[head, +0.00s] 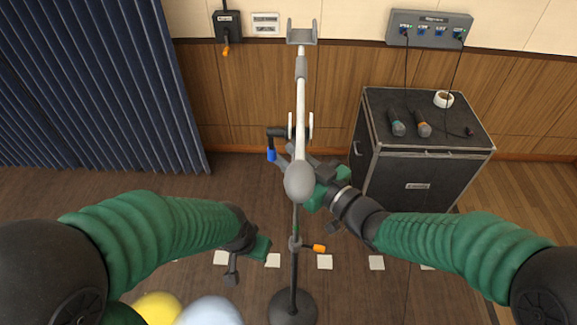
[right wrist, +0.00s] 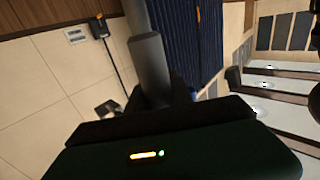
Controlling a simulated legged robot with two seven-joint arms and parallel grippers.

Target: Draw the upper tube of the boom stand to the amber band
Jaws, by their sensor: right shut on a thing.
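The boom stand has a round dark base (head: 293,308), a thin lower tube and an orange clamp lever (head: 319,248). Its pale boom (head: 301,100) rises to a grey cradle, with a rounded grey counterweight (head: 299,182) at the near end. A blue-tipped crank (head: 271,152) sits left of the boom. My right gripper (head: 318,186) is shut on the upper tube, partly hidden behind the counterweight. The right wrist view shows a grey tube (right wrist: 150,62) at the dark jaws. My left gripper (head: 241,262) hangs empty, left of the stand. I cannot make out the amber band.
A black case (head: 420,170) with two microphones and a tape roll stands right of the stand. A blue curtain (head: 90,80) hangs at left. White squares (head: 325,262) line the floor. Yellow and pale round things (head: 158,306) are at the lower left. A socket panel (head: 430,30) is on the wall.

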